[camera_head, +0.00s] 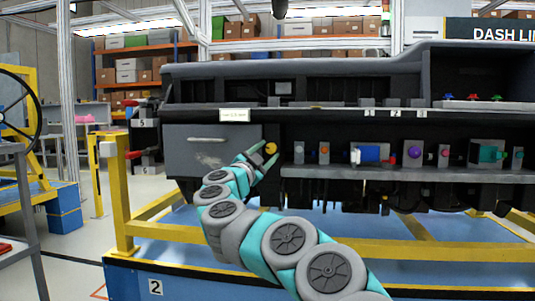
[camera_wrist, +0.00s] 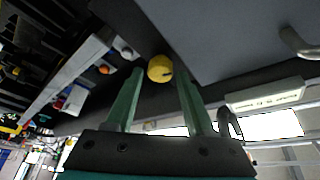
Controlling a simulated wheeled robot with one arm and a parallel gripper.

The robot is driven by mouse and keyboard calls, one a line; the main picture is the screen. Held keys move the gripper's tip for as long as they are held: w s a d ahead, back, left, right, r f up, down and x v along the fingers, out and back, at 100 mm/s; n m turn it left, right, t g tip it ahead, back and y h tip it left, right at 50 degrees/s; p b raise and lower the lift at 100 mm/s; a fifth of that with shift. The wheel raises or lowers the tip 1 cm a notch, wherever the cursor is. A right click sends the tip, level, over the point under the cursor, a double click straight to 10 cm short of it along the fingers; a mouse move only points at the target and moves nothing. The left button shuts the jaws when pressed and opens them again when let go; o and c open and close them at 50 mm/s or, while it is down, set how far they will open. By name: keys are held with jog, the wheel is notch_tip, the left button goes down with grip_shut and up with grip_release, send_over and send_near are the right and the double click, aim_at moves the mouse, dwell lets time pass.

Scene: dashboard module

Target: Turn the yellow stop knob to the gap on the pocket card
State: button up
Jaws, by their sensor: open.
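The yellow stop knob (camera_head: 271,148) sits on the dark dashboard panel, just right of a grey drawer-like front. In the wrist view the round yellow knob (camera_wrist: 160,68) shows a small dark mark on its rim. My gripper (camera_head: 262,157) is open and points at the knob; in the wrist view the green fingers (camera_wrist: 159,75) stand on either side of it. I cannot tell whether they touch it. A white card (camera_head: 234,115) with small unreadable text is above the grey front; what looks like the same card (camera_wrist: 264,96) shows right of the fingers in the wrist view.
The grey front (camera_head: 213,150) has a bar handle (camera_head: 207,139). Right of the knob, a shelf ledge (camera_head: 400,173) sticks out below coloured knobs, a blue part (camera_head: 369,155) and a teal part (camera_head: 488,154). A yellow frame (camera_head: 180,207) runs below the dashboard.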

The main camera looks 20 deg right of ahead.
jog(key=shift+w+d+r, duration=0.15)
jog(key=shift+w+d, duration=0.05)
jog(key=shift+d, duration=0.15)
grip_shut()
dwell(0.3)
